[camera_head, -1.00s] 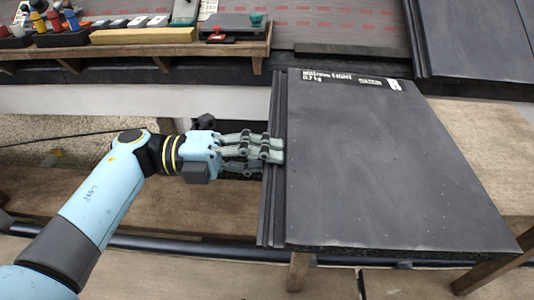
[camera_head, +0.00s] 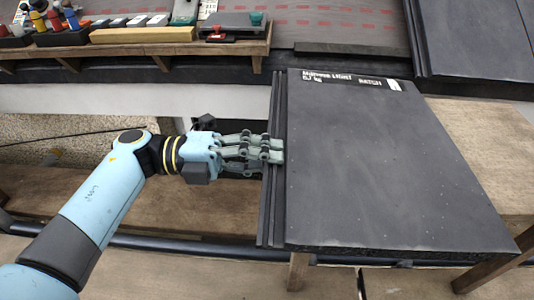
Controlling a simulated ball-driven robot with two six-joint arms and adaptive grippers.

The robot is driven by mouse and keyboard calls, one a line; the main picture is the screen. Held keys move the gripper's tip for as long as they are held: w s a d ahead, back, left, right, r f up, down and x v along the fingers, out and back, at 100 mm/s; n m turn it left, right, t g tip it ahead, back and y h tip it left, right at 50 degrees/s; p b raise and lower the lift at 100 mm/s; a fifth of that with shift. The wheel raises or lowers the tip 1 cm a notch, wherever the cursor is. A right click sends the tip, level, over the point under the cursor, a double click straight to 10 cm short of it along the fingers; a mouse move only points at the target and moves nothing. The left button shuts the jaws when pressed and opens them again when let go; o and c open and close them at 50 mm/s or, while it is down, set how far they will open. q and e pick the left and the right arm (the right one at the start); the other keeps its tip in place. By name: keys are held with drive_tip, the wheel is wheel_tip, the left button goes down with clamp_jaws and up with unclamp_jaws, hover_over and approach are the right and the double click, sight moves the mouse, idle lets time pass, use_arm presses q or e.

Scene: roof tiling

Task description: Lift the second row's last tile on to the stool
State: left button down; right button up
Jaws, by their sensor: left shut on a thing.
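A large dark grey tile (camera_head: 385,175) with a white printed label near its far edge lies roughly flat over the wooden stool (camera_head: 490,140). Its ribbed left edge faces my left gripper (camera_head: 272,150). The left gripper is shut on that edge, about halfway along it. The stool's top shows to the right of the tile, and legs show below it. I cannot tell whether the tile rests fully on the stool. My right gripper is not in view.
A wooden shelf (camera_head: 150,47) with tools, small boxes and bottles stands at the back left. Another dark tile (camera_head: 480,40) lies on the roof at the back right, beside red-marked underlay (camera_head: 340,22). Wooden planks (camera_head: 90,195) and a dark pipe (camera_head: 200,247) run below my left arm.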

use_arm(q)
drive_tip(key=shift+f, duration=0.35)
idle(0.4)
drive_tip(key=c, duration=1.3)
unclamp_jaws()
drive_tip(key=shift+f, duration=0.15)
drive_tip(key=shift+s+a+b, duration=0.2)
drive_tip(key=shift+a+b, duration=0.1)
drive_tip(key=shift+a, duration=3.5)
wheel_tip(320, 180, up, 5)
drive_tip(key=p, duration=0.3)
drive_tip(key=shift+p, duration=0.35)
